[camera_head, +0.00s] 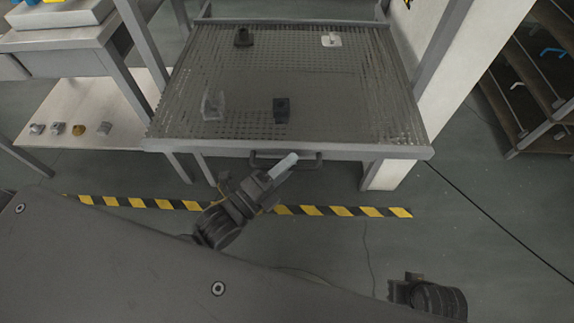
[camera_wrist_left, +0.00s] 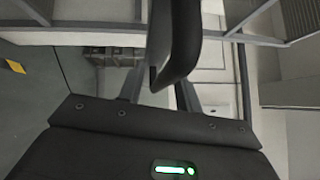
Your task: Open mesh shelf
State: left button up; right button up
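The mesh shelf (camera_head: 345,100) is a flat wire-mesh tray with a grey metal frame. A dark bar handle (camera_head: 312,162) is fixed to the middle of its front edge. In the left wrist view the handle (camera_wrist_left: 176,50) is a thick black loop close to the camera. My left gripper (camera_head: 285,166) is at the handle, its pale finger overlapping the bar. In the wrist view its two fingers look apart, with the handle between or just before them; contact is unclear. My right arm shows only partly at the lower right, and its fingers cannot be made out.
On the mesh sit a dark block (camera_head: 281,110), a clear bracket (camera_head: 213,105), a dark piece (camera_head: 243,38) and a white piece (camera_head: 331,40). A side table (camera_head: 70,38) stands left, a dark rack (camera_head: 530,80) right. Floor before the shelf is clear, with striped tape (camera_head: 340,211).

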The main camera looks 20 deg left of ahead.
pick_arm(q)
jog(key=v, duration=1)
jog(key=shift+s+a, duration=0.25)
jog(key=shift+s, duration=0.05)
pick_arm(e)
jog(key=shift+r, duration=0.35)
pick_arm(q)
jog(key=shift+f, duration=0.1)
